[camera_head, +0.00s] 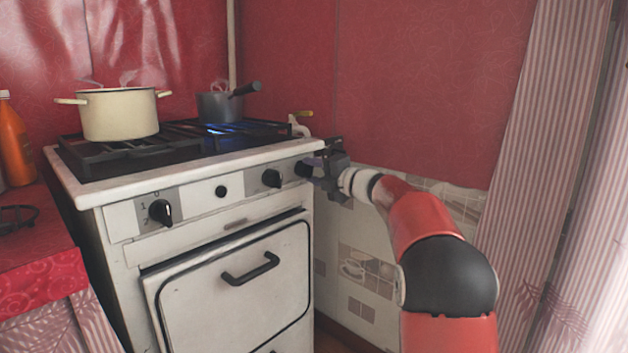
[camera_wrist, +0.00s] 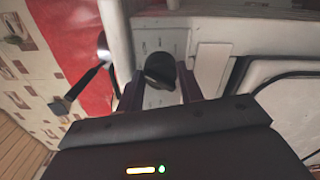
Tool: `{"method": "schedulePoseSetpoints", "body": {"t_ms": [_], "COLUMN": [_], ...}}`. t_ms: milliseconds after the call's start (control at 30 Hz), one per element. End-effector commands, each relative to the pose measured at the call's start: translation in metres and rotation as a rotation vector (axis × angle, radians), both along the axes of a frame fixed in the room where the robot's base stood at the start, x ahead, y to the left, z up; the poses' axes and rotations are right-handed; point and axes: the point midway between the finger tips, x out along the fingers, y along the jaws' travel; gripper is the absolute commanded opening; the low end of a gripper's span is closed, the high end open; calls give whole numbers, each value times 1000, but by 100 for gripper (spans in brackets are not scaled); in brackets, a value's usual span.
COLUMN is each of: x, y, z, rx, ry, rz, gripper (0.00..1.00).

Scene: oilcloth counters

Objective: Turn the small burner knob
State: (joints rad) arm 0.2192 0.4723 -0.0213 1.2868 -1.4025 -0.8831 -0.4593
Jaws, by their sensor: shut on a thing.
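A white stove (camera_head: 210,200) has black knobs along its front panel. The rightmost knob (camera_head: 303,169) is at the panel's right end, partly hidden by my gripper (camera_head: 322,172). In the wrist view this black knob (camera_wrist: 160,70) sits between the two fingers of my gripper (camera_wrist: 161,85), which are shut on it. Another black knob (camera_head: 271,178) is just to its left, and a larger one (camera_head: 160,212) with numbers beside it is at the panel's left. A blue flame (camera_head: 222,127) shows under the grey saucepan (camera_head: 220,106) on the back right burner.
A cream pot (camera_head: 118,112) stands on the left of the hob. The oven door handle (camera_head: 250,268) juts out below the panel. A red counter (camera_head: 40,255) with an orange bottle (camera_head: 14,145) is at left. Tiled wall (camera_head: 370,275) and striped curtain (camera_head: 530,130) are at right.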

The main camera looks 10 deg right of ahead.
Motion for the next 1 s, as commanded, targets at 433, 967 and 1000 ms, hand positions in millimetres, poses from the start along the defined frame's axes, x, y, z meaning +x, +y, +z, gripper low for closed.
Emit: {"method": "schedulePoseSetpoints", "body": {"t_ms": [433,967,1000], "x": [0,0,0], "y": [1,1,1], "z": [-4,-2,-2], "rx": [-314,-472,-475], "ry": [-223,-337,-339], "rz": [3,3,3], "gripper": [14,14,14]}}
